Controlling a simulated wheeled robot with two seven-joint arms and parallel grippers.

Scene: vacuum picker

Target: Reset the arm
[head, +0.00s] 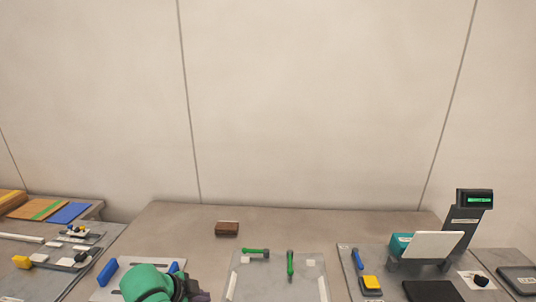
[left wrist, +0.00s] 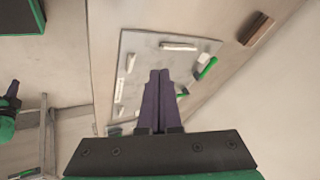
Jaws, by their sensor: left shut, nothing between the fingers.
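My left gripper (head: 195,290) shows at the bottom of the head view, left of centre, with the green wrist housing beside it. In the left wrist view its dark fingers (left wrist: 158,80) are pressed together with nothing between them. They point over the pale tray (left wrist: 133,100), apart from the tools as far as I can tell. My right gripper is not in the head view.
The tray (head: 238,275) holds green-handled tools (head: 290,264). A brown block (head: 227,229) lies behind it. A board with blue handles (head: 107,272) is at left. A device with a green display (head: 474,200) stands at right. The back table is mostly clear.

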